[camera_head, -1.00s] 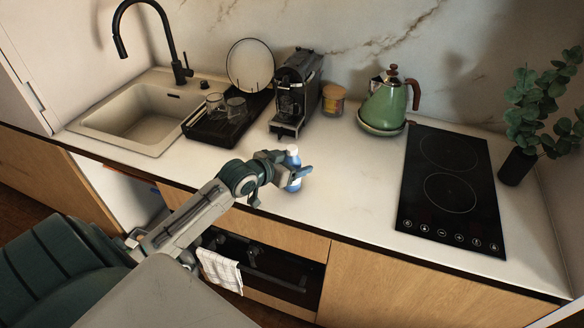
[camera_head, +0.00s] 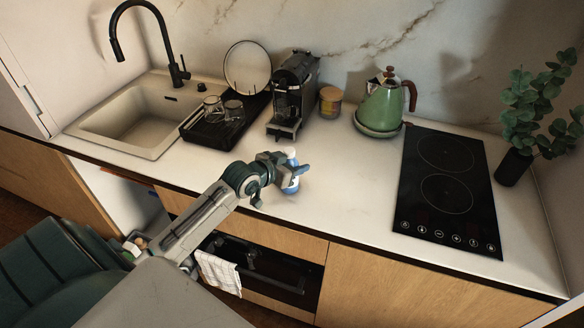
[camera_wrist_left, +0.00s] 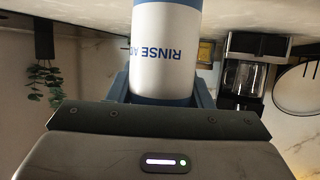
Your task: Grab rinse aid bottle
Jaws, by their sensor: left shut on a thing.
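The rinse aid bottle (camera_head: 291,184) is blue and white with a pale cap, upright at the counter, in front of the coffee machine. My left gripper (camera_head: 285,172) is shut on it, with a finger on either side. In the left wrist view the bottle (camera_wrist_left: 166,50) fills the space between the blue fingers (camera_wrist_left: 162,90), and its label reads "RINSE A…" upside down. Whether its base touches the counter is hard to tell. My right gripper is out of view.
The coffee machine (camera_head: 292,95), a small jar (camera_head: 330,102) and the green kettle (camera_head: 383,104) stand behind. The black drying rack (camera_head: 226,125) and sink (camera_head: 135,122) are left. The cooktop (camera_head: 447,190) is right. Clear counter (camera_head: 350,180) lies between bottle and cooktop.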

